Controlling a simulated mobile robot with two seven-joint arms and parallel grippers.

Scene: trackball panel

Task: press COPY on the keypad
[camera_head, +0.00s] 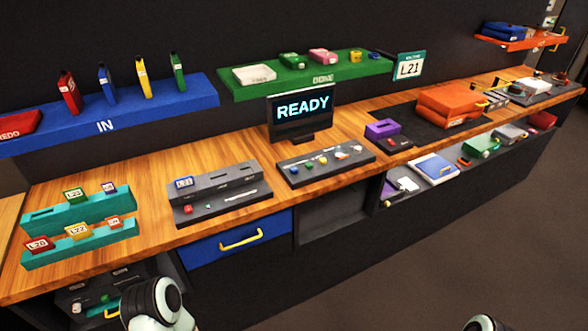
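A dark panel (325,160) with a row of small coloured controls, including green, orange and white ones, lies on the wooden counter in front of the monitor. A second dark stepped panel (222,192) stands to its left, with a red button, a slot and a small blue L21 tag. I cannot tell which of these is the keypad; no COPY label is readable. The monitor (302,113) reads READY. Only rounded white and dark parts of my arms show at the bottom edge, apart from both panels. Neither gripper is in view.
The wooden counter (145,165) is bare between the teal racks (80,218) and the stepped panel. Blue (150,105) and green (300,75) shelves hang behind it. A blue drawer (235,240) with a yellow handle is below. An orange box (450,103) stands farther right.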

